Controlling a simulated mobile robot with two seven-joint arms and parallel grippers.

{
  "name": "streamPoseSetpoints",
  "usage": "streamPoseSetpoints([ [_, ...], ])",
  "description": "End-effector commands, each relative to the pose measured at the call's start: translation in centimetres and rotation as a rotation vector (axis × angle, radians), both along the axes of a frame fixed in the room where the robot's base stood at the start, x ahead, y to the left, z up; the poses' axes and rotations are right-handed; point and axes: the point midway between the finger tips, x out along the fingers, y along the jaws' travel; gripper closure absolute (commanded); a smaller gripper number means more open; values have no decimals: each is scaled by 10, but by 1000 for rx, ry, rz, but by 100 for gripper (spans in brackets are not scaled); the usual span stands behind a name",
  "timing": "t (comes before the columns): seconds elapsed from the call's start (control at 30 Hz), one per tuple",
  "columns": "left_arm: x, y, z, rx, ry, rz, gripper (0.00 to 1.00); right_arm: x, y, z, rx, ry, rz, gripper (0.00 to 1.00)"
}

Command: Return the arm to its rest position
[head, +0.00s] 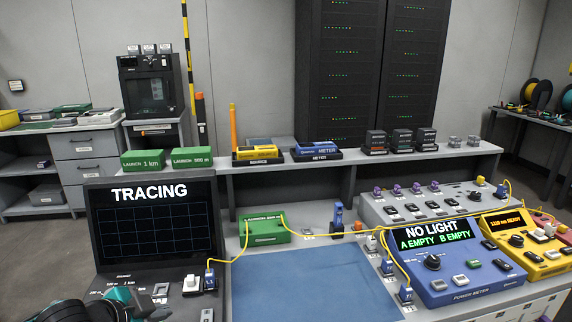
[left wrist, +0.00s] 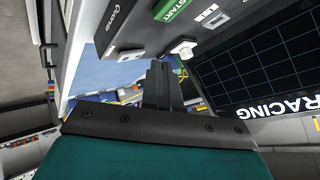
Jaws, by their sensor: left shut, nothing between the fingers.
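My left gripper (head: 135,308) is at the lower left of the head view, low in front of the tracing unit's control panel. Its teal and black body is partly cut off by the bottom edge. In the left wrist view the two dark fingers (left wrist: 160,85) are together with nothing between them. The tracing unit (head: 95,240) has a dark screen reading TRACING; its screen also shows in the left wrist view (left wrist: 250,62), near the fingers. My right gripper is not in view.
A blue mat (head: 310,285) lies clear in the middle. A green launch box (head: 263,229) with yellow fibres sits behind it. The blue power meter (head: 455,262) reads NO LIGHT, with a yellow source unit (head: 530,247) beside it. A shelf (head: 340,167) with boxes crosses the back.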

Motion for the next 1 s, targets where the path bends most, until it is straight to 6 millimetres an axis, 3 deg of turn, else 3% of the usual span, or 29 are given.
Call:
streamPoseSetpoints([
  [0.03, -10, -21, -19, -70, 5, 6, 100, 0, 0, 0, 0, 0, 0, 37],
  [0.1, -21, -42, -37, -156, -4, 27, 100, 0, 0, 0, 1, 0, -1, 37],
  [0.33, -74, -84, -92, -389, -14, 192, 100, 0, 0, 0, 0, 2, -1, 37],
  [0.5, -120, -91, -126, -478, -5, 354, 100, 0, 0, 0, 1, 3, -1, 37],
  [0.63, -146, -91, -141, -499, 1, 438, 100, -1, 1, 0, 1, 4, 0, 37],
  [0.77, -158, -89, -147, -504, 3, 473, 100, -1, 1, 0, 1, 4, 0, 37],
  [1.0, -159, -89, -148, -503, 4, 475, 100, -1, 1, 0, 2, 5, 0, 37],
])
